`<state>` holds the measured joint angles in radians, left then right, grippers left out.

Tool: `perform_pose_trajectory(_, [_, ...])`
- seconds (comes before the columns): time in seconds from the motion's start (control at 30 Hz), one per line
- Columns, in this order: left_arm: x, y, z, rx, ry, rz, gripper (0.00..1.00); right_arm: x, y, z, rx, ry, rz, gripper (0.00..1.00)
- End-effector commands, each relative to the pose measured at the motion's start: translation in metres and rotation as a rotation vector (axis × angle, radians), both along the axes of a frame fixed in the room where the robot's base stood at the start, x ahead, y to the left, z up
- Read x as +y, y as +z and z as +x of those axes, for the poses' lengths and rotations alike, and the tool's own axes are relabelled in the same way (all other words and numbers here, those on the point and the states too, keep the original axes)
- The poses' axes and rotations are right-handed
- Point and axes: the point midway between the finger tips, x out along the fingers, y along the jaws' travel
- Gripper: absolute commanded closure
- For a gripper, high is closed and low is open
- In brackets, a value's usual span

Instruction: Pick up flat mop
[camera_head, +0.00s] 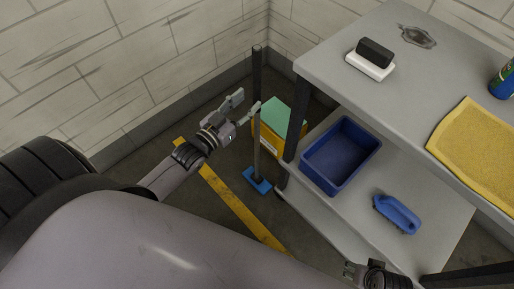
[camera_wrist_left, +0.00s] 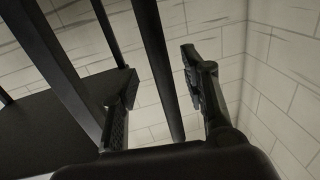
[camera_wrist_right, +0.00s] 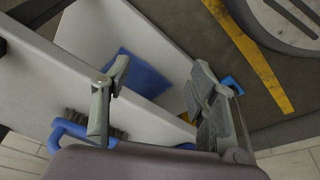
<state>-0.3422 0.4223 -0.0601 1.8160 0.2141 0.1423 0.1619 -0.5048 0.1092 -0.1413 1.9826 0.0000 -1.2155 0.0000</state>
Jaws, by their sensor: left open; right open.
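The flat mop stands upright on the floor beside the shelf, with a dark pole (camera_head: 257,75) and a blue flat head (camera_head: 256,181). My left gripper (camera_head: 247,103) is open at the pole's mid-height. In the left wrist view the pole (camera_wrist_left: 158,60) runs between the two fingers of the left gripper (camera_wrist_left: 160,75), with gaps visible; it is not clamped. My right gripper (camera_head: 364,271) is open and empty by the lower shelf, far from the mop. A bit of the mop's blue head (camera_wrist_right: 232,84) shows beyond the right gripper (camera_wrist_right: 160,80) in its wrist view.
A grey two-level table (camera_head: 335,75) stands right of the mop, its dark leg (camera_head: 296,118) close to the pole. A yellow box with green top (camera_head: 285,115) sits behind. The lower shelf holds a blue bin (camera_head: 341,155) and a blue brush (camera_head: 398,213). Brick walls close the corner.

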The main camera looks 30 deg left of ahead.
Motion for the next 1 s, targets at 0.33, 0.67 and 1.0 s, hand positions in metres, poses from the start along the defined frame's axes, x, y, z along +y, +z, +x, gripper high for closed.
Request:
perform_pose_trajectory(0.33, [-0.008, 0.003, 0.041, -0.001, 0.000, 0.000, 0.58, -0.001, 0.025, 0.001, -0.014, -0.002, 0.000, 0.47])
perform_pose_trajectory(0.67, [-0.011, 0.004, 0.052, 0.002, -0.001, 0.000, 0.58, -0.001, 0.035, 0.001, -0.016, -0.003, 0.001, 0.47])
perform_pose_trajectory(1.0, [-0.010, 0.004, 0.052, 0.001, 0.000, 0.000, 0.78, -0.001, 0.034, 0.001, -0.016, -0.003, 0.000, 0.47])
